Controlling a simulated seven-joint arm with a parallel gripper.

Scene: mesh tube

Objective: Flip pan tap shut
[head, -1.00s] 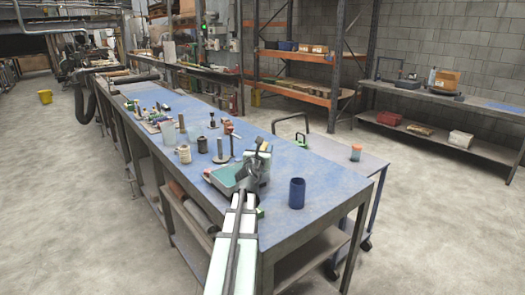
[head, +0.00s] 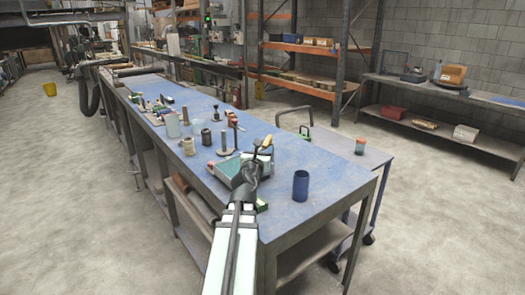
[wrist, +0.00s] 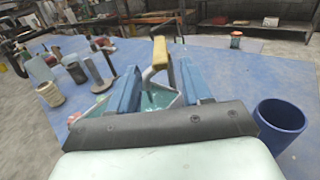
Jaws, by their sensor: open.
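A teal pan (head: 226,170) stands on the blue bench near its front end, partly hidden behind my arm. It also shows in the wrist view (wrist: 156,97), low between the fingers. A grey bent bar and a tan lever, which looks like the tap handle (wrist: 159,52), rise over it. The lever's tip shows yellow in the head view (head: 267,141). My gripper (wrist: 158,82) is open, with its blue fingers on either side of the pan and the lever's lower part in view. I cannot tell whether a finger touches the lever.
A dark blue cup (wrist: 282,122) stands to the right of my gripper on the bench (head: 285,220). A post on a round base (head: 225,140), a cream spool (head: 188,146) and several small items stand to the left. A trolley (head: 345,150) adjoins the bench's right side.

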